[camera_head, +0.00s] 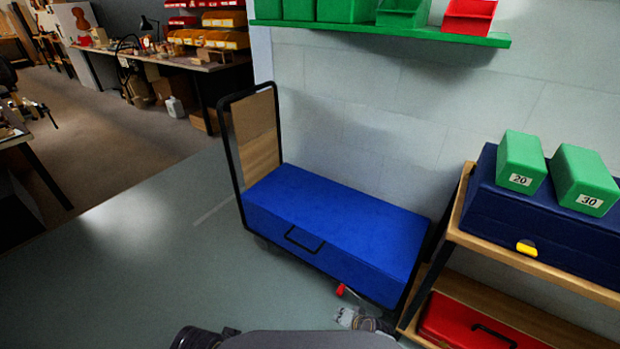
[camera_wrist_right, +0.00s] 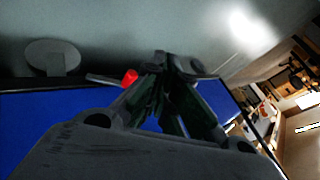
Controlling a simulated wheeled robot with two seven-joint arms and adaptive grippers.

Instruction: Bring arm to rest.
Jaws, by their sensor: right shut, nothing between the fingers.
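My right gripper (camera_head: 368,322) shows small and partly cut off at the bottom of the head view, just in front of the blue trolley's near right corner. In the right wrist view, its dark fingers (camera_wrist_right: 178,62) come together at the tips with nothing between them. My left gripper is not in view.
The trolley carries a large blue case (camera_head: 330,222). A red-tipped lever (camera_head: 340,290) sticks out close to my right gripper; it also shows in the right wrist view (camera_wrist_right: 130,77). A shelf rack (camera_head: 455,235) with bins and cases stands at the right. Floor at left is clear.

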